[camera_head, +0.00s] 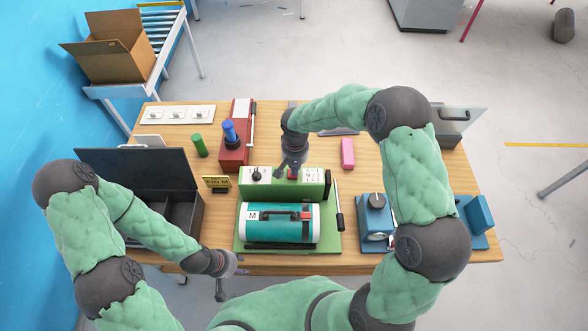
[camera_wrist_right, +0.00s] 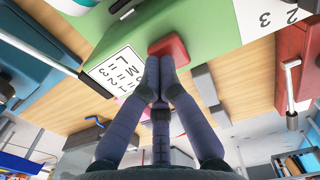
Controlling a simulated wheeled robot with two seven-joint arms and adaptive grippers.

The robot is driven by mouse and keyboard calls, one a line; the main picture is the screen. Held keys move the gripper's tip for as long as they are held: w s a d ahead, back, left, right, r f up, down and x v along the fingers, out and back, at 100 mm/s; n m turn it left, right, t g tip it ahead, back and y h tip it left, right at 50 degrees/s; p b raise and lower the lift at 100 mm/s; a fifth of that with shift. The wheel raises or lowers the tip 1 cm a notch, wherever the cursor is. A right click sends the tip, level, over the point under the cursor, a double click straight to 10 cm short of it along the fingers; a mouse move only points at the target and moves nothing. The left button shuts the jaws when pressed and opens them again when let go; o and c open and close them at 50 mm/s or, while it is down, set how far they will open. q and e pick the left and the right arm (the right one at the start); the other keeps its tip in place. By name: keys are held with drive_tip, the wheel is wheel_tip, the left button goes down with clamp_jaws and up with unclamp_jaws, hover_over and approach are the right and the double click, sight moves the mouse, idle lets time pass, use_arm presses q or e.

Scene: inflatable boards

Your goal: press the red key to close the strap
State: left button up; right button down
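The green strapping station (camera_head: 242,189) stands at the table's middle, with a black knob (camera_head: 257,174) and a printed label (camera_wrist_right: 115,72) on its top. The red key (camera_wrist_right: 172,46) is a red block on that top, mostly hidden by my gripper in the head view. A teal roll marked M (camera_head: 262,231) lies in front, with a dark strap or handle along it. My right gripper (camera_wrist_right: 160,68) is shut and empty, fingertips at the key's edge; contact cannot be told. My left gripper (camera_head: 231,274) is open and empty near the table's front edge, left of the station.
An open black case (camera_head: 135,165) is at the left, near a yellow-and-black sign (camera_head: 217,183). A red device (camera_head: 234,153) with a blue knob and a green cylinder (camera_head: 199,146) are behind. A pink block (camera_head: 347,153) and blue devices (camera_head: 375,217) are at the right.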

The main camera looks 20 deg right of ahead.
use_arm(q)
drive_tip(key=shift+s+a+r, duration=0.15)
drive_tip(key=shift+s+r, duration=0.1)
drive_tip(key=shift+r, duration=0.05)
use_arm(e)
wheel_tip(320, 180, up, 12)
drive_tip(key=shift+w, duration=0.2)
drive_tip(key=shift+r, duration=0.15)
